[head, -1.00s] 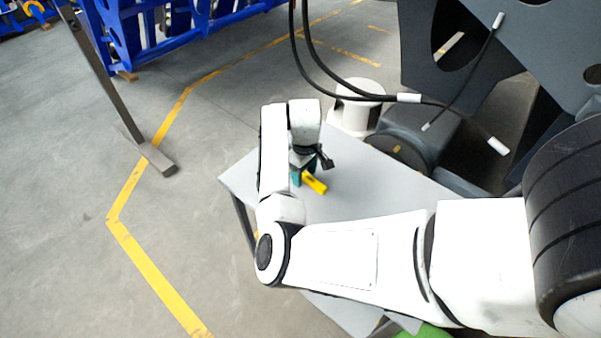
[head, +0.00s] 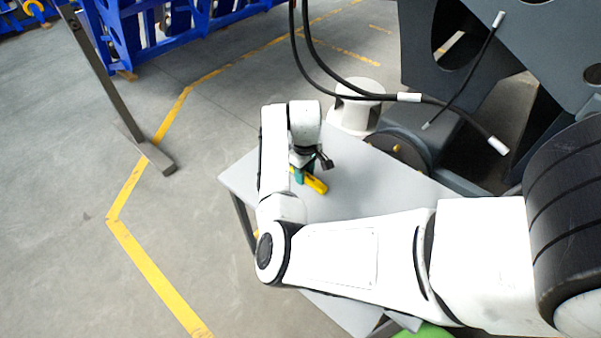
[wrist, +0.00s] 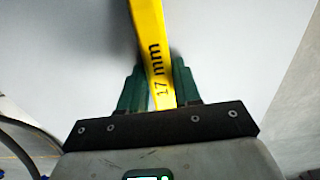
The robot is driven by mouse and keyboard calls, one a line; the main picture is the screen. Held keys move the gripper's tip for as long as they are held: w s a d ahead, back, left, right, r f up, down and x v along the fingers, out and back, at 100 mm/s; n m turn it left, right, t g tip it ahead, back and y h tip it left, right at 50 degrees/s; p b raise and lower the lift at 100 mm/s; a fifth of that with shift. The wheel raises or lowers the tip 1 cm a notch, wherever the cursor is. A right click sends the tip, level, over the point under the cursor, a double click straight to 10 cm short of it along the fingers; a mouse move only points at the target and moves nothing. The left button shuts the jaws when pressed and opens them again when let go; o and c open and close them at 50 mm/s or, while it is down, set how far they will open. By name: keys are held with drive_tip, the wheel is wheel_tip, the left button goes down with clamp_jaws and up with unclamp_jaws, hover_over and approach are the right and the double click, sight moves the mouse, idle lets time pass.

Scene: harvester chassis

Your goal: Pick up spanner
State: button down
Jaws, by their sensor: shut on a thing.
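The yellow spanner (wrist: 153,45) has dark "17 mm" lettering on its handle in the wrist view. The handle runs up out of the top of that view, so its far end is hidden. My gripper (wrist: 158,78) has green fingers on both sides of the handle and is shut on it. In the head view the spanner (head: 315,184) shows at the grey table top, partly covered by my gripper (head: 302,174). I cannot tell whether it still touches the table.
The grey table (head: 370,190) is mostly bare to the right of the spanner. Black cables (head: 350,92) hang behind it, near a white cylinder (head: 352,112). The dark chassis (head: 480,60) stands at back right. A post with a foot (head: 158,160) stands on the floor at left.

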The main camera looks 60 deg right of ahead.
idle(0.4)
drive_tip(key=shift+r, duration=0.55)
drive_tip(key=s+a+r+p, duration=0.1)
drive_tip(key=s+a+r, duration=0.1)
drive_tip(key=s+r, duration=0.4)
drive_tip(key=s+a+r+p, duration=0.2)
drive_tip(key=s+r, duration=0.4)
drive_tip(key=s, duration=0.1)
drive_tip(key=shift+a, duration=0.35)
drive_tip(key=shift+s, duration=0.1)
drive_tip(key=c, duration=1.4)
unclamp_jaws()
clamp_jaws()
